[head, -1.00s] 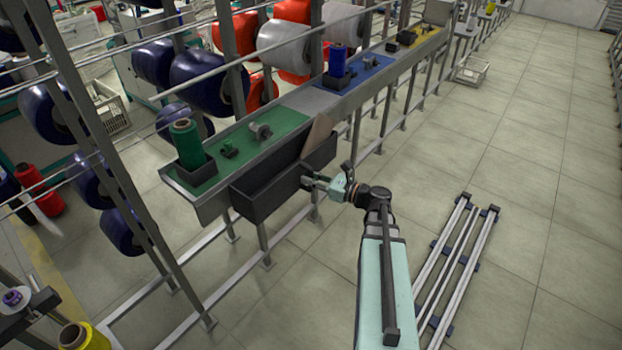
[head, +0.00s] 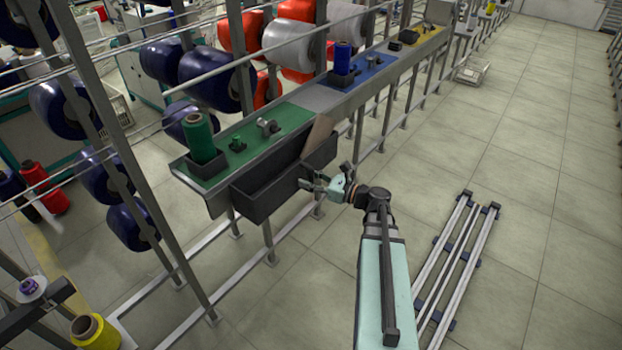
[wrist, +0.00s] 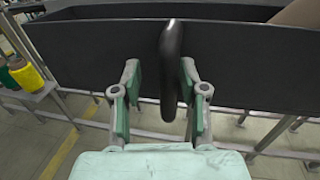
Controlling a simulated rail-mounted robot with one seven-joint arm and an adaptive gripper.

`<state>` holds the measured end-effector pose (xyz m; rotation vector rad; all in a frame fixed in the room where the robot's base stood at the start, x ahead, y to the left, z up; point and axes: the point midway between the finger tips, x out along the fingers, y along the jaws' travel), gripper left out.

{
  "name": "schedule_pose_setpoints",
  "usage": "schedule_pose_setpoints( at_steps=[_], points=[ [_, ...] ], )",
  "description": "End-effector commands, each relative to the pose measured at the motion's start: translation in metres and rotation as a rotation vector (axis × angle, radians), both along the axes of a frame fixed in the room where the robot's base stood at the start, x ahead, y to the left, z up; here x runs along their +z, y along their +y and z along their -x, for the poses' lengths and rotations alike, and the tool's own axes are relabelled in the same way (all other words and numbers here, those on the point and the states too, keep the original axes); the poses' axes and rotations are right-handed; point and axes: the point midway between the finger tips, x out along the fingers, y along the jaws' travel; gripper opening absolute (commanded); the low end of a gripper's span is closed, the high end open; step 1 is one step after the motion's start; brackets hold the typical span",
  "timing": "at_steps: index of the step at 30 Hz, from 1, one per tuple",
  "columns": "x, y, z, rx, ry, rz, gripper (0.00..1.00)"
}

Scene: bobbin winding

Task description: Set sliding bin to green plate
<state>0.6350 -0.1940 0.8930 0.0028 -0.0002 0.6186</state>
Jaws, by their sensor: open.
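The sliding bin (head: 262,200) is a long, dark open-topped box along the front of the shelf. It sits in front of the green plate (head: 291,116), with its left end short of the plate's left end. In the wrist view its dark front wall (wrist: 75,55) fills the upper part. A black upright handle (wrist: 171,65) stands out from that wall. My gripper (head: 306,184) is at the bin's front, right of its middle. In the wrist view my open gripper (wrist: 160,88) has one finger on each side of the handle, with gaps visible.
A brown board (head: 317,135) stands up at the bin's right end. A green bobbin (head: 198,135) stands on the green plate's left part. The blue plate (head: 372,75) and yellow plate (head: 425,38) lie farther along the shelf. Open floor lies to the right.

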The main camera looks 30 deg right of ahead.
Motion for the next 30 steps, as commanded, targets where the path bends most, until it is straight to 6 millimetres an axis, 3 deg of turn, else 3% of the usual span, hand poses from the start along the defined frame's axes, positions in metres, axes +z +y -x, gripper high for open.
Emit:
schedule_pose_setpoints(
  at_steps=[11,30],
  points=[
    [0.000,-0.006,0.005,-0.006,0.001,0.001,0.43],
    [0.000,-0.063,0.087,-0.004,0.001,0.001,0.43]
  ],
)
